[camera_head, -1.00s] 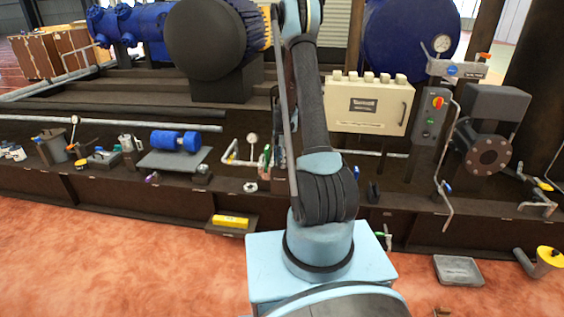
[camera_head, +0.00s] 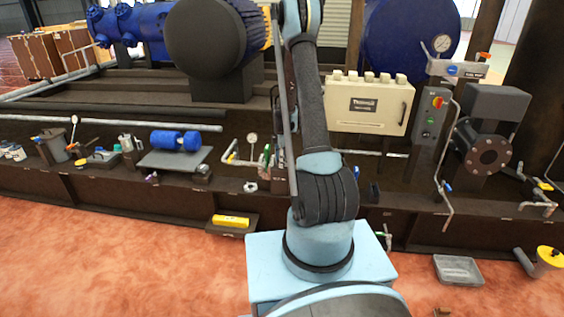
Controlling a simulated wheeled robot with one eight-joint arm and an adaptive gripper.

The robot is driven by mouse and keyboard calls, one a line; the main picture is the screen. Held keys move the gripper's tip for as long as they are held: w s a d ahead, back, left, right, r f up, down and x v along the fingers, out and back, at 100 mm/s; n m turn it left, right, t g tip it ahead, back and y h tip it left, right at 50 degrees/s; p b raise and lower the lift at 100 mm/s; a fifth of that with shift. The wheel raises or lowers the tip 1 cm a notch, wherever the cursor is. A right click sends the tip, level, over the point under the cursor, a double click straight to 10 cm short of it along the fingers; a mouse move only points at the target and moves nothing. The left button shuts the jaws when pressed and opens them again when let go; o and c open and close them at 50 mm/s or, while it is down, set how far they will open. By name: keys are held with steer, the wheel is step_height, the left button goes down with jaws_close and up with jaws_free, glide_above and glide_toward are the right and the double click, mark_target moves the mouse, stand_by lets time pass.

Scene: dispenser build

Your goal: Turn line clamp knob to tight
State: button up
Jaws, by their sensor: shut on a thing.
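My arm (camera_head: 322,130) rises from my blue base in the middle of the head view and reaches toward the dark bench. My gripper does not show; the arm's own links cover the area where it may be. I cannot pick out the line clamp knob for certain. Small fittings stand near the arm, including a gauge with pipework (camera_head: 251,145) just left of it and a green-handled part (camera_head: 267,158). A small purple part (camera_head: 152,178) lies farther left on the bench edge.
A cream control box (camera_head: 367,104) stands right of the arm, with a grey switch box (camera_head: 431,118) and a flanged black pipe (camera_head: 484,153) beyond. A blue motor (camera_head: 175,141) stands left.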

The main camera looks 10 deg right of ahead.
steer(key=m, duration=1.2)
steer(key=shift+m, duration=0.4)
steer(key=m, duration=1.2)
steer(key=shift+m, duration=0.3)
steer(key=o, duration=1.1)
steer(key=shift+c, duration=0.2)
